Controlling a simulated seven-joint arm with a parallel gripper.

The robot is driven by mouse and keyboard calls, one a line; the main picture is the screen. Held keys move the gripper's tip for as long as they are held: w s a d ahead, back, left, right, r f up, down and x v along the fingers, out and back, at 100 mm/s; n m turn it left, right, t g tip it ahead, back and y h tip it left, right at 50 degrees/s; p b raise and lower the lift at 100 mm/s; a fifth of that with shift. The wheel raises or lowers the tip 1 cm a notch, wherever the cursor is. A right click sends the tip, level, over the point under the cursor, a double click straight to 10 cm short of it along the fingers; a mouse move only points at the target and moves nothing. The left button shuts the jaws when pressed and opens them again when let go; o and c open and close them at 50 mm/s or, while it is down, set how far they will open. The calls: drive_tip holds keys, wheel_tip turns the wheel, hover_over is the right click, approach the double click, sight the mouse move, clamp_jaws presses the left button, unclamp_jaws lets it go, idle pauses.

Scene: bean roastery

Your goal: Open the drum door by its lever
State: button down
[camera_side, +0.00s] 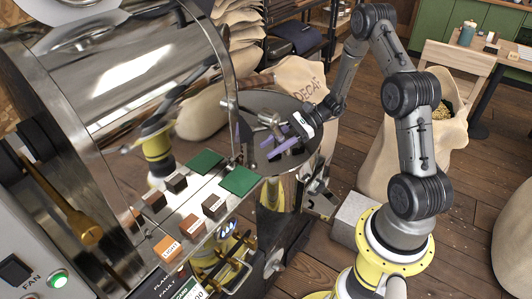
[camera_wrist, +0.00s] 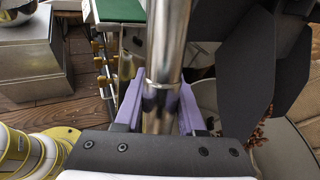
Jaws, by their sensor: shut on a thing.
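The lever is a shiny metal bar (camera_wrist: 168,40) that runs upright between my purple fingers in the wrist view. In the side view its metal handle (camera_side: 265,117) sticks out at the front of the drum, partly behind my fingers. My gripper (camera_side: 272,146) is shut on the lever, and its fingers also show in the wrist view (camera_wrist: 155,92), one on each side of the bar. The polished drum (camera_side: 130,75) fills the upper left of the side view. Its door is seen nearly edge-on, and I cannot tell how far it stands open.
A round dark tray (camera_side: 305,112) lies under my gripper. Green pads (camera_side: 240,181) and small labelled blocks (camera_side: 191,228) sit on the ledge below the drum. Sacks (camera_side: 300,82) stand behind and right on the wooden floor.

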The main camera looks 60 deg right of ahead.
drive_tip(key=d+r+n+g+h, duration=0.1)
drive_tip(key=d+r+n+h, duration=0.2)
drive_tip(key=d+r+h, duration=0.4)
drive_tip(key=shift+d+r+h, duration=0.35)
drive_tip(key=shift+d+h, duration=0.35)
drive_tip(key=shift+h, duration=0.6)
drive_tip(key=shift+r, duration=0.1)
drive_tip(key=c, duration=0.5)
unclamp_jaws()
drive_tip(key=v, duration=1.4)
drive_tip(key=shift+w+a, duration=0.1)
